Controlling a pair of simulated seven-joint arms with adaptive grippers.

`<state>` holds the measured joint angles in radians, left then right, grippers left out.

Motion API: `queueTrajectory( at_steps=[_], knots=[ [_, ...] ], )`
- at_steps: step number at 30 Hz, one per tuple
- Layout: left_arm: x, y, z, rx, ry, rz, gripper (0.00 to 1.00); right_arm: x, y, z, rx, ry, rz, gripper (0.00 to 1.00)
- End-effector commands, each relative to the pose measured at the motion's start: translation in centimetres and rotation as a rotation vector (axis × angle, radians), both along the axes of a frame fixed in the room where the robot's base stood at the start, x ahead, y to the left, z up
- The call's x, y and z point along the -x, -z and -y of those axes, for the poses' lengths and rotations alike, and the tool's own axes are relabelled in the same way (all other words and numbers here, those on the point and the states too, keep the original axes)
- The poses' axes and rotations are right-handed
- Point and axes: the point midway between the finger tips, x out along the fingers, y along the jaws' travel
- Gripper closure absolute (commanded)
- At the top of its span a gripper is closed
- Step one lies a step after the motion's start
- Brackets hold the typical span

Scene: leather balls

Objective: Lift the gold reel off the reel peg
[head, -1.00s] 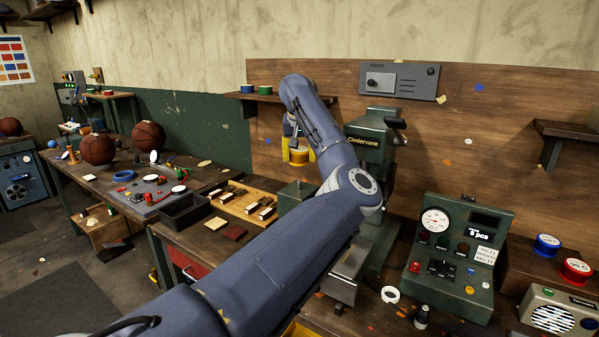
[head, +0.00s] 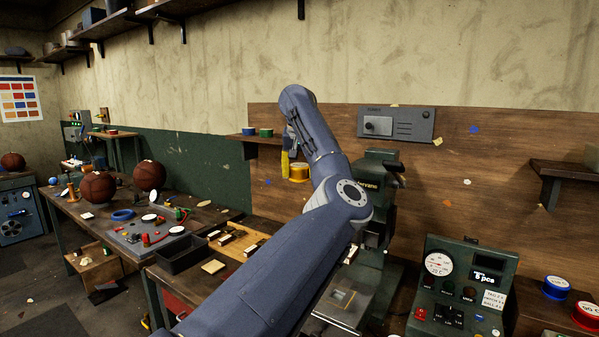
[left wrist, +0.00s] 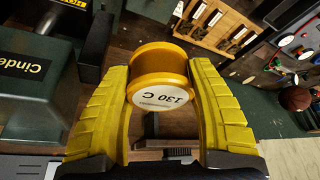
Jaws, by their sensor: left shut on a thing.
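The gold reel (head: 299,173) is held in the air in front of the wooden back board, below the small wall shelf. My left gripper (head: 291,170) has its yellow fingers closed on it. In the left wrist view the gold reel (left wrist: 160,62) sits between both fingers, with its white "130 C" label facing the camera. The reel looks clear of any support. I cannot make out the reel peg in either view; my arm hides part of the bench. My right gripper is not in view.
The green press (head: 378,200) stands close to the right of my left arm. The wall shelf (head: 240,138) holds a blue and a green reel. A control box (head: 462,290) stands at the right.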

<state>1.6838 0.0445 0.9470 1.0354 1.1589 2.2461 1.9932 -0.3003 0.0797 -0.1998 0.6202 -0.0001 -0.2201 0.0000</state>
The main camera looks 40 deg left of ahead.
Motion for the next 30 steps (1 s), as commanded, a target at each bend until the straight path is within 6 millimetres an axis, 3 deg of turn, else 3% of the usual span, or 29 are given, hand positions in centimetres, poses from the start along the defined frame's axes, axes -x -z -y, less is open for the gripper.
queueTrajectory(
  at_steps=[30],
  knots=[
    [0.0,3.0,0.0,-0.002,0.001,0.000,0.69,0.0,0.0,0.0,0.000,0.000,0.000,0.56]
  ],
)
